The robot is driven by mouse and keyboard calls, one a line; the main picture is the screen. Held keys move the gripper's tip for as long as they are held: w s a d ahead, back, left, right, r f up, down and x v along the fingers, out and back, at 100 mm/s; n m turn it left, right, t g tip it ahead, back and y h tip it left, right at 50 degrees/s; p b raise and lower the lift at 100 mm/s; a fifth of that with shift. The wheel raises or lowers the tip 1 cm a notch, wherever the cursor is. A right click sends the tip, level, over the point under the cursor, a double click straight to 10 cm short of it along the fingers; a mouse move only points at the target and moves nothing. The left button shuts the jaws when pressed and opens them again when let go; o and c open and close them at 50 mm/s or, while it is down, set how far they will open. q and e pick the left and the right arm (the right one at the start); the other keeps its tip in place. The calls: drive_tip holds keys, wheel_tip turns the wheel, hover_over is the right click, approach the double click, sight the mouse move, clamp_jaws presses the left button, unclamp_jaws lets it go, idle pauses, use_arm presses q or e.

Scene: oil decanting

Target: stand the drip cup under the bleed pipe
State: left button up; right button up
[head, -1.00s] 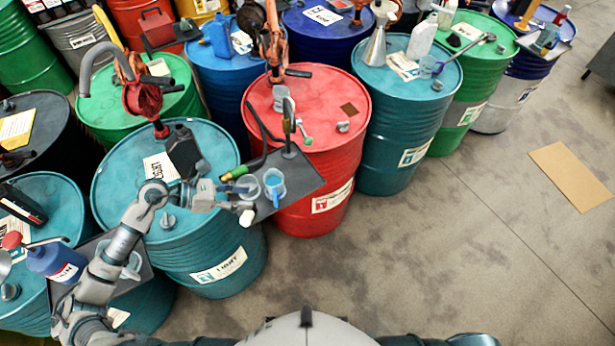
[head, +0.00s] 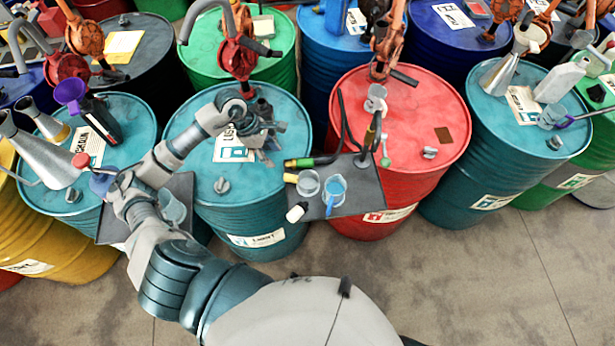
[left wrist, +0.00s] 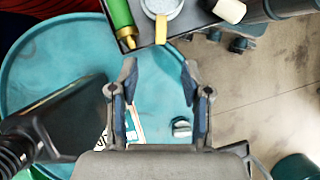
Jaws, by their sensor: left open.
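My left gripper (head: 268,146) is open and empty above the teal drum (head: 266,230). My right gripper is out of view.
The dark shelf (head: 360,200) spans between the teal and red drums (head: 385,180). A black jug (left wrist: 65,125) is close at my gripper's left. A second shelf (head: 183,187) holds another cup.

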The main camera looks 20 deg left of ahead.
sight(291, 176)
use_arm(q)
drive_tip(key=x, duration=0.2)
drive_tip(key=p+x, duration=0.1)
drive_tip(key=x, duration=0.5)
drive_tip(key=shift+w, duration=0.25)
drive_tip(key=x, duration=0.1)
drive_tip(key=p+x, duration=0.1)
drive_tip(key=x, duration=0.1)
drive_tip(key=p+x, duration=0.1)
drive_tip(key=x, duration=0.1)
drive_tip(key=shift+s+d, duration=0.25)
drive_tip(key=shift+s, duration=0.05)
drive_tip(key=shift+f, duration=0.2)
clamp_jaws()
